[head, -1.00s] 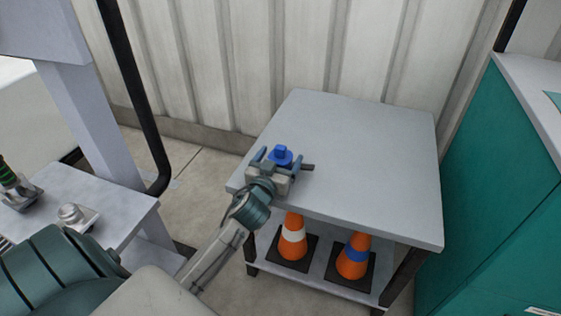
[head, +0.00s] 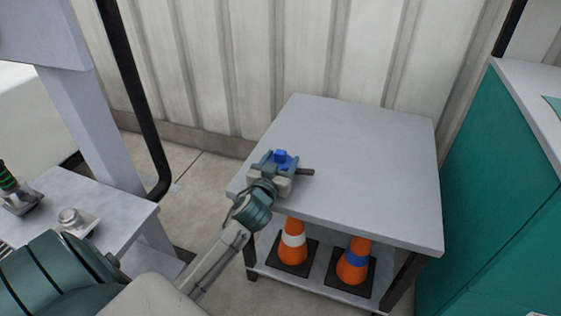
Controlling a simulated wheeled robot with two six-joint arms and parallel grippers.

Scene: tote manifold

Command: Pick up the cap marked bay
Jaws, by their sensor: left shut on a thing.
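A blue cap (head: 281,157) is at the near left part of the grey table (head: 370,150). My left gripper (head: 279,163) reaches over the table's near left edge and is shut on the cap, with a finger on each side of it. The cap's lower part is hidden by the gripper, and I cannot tell whether it touches the tabletop. No marking on the cap is readable. My right gripper is not in view.
Two orange cones, one with a white band (head: 292,241) and one with a blue band (head: 355,262), stand on the shelf below. A teal cabinet (head: 485,190) is at right. A small bench (head: 115,212) with metal fittings is at left. Most of the tabletop is clear.

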